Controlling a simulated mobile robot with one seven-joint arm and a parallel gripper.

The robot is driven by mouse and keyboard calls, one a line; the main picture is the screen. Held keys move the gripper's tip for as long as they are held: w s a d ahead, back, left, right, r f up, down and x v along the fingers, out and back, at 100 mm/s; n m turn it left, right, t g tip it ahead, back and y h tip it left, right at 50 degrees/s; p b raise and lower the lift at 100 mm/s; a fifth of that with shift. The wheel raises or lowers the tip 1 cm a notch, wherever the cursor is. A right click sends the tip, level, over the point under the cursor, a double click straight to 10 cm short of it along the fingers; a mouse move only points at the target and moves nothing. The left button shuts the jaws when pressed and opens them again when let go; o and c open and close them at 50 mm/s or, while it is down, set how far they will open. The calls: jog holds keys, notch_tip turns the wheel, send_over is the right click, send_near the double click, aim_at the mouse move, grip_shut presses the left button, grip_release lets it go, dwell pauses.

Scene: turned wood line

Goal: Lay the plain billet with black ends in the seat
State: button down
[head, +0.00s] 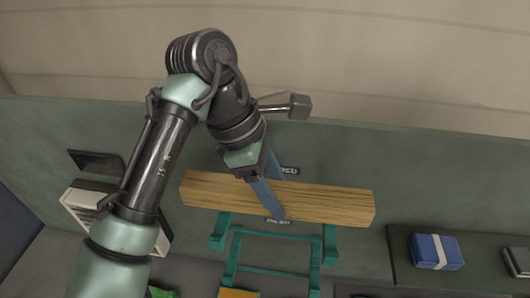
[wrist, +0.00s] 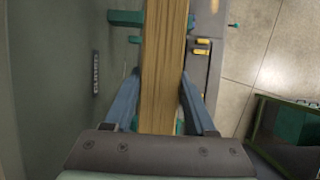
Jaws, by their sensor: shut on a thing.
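A long, plain wooden billet (head: 330,203) lies level across my gripper (head: 276,197), which is shut on it near its middle with one blue finger on each long side. The billet's ends look wood-coloured in the head view; I cannot make out black on them. A teal frame with two uprights (head: 330,245), perhaps the seat, stands below and in front of the billet. The billet looks apart from it, but the gap is hard to judge. In the wrist view the billet (wrist: 164,60) runs away between the fingers, with teal parts (wrist: 125,18) beside it.
A blue box with a white band (head: 424,252) and a dark box (head: 517,261) sit on a dark green surface at the right. A pale slatted unit (head: 85,211) stands at the left behind my arm. Orange (head: 238,293) and green (head: 161,293) things show at the bottom edge.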

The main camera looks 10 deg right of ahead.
jog(key=shift+s+r, duration=0.25)
jog(key=shift+s, duration=0.15)
jog(key=shift+f, duration=0.15)
notch_tip(320, 180, down, 2)
jog(key=shift+w+f+b, duration=0.1)
jog(key=shift+w+b, duration=0.05)
jog(key=shift+b, duration=0.85)
jog(key=f+b, duration=0.1)
jog(key=b, duration=0.1)
jog(key=shift+f+b, duration=0.3)
jog(key=shift+f, duration=1.1)
jog(key=shift+c, duration=0.7)
grip_release()
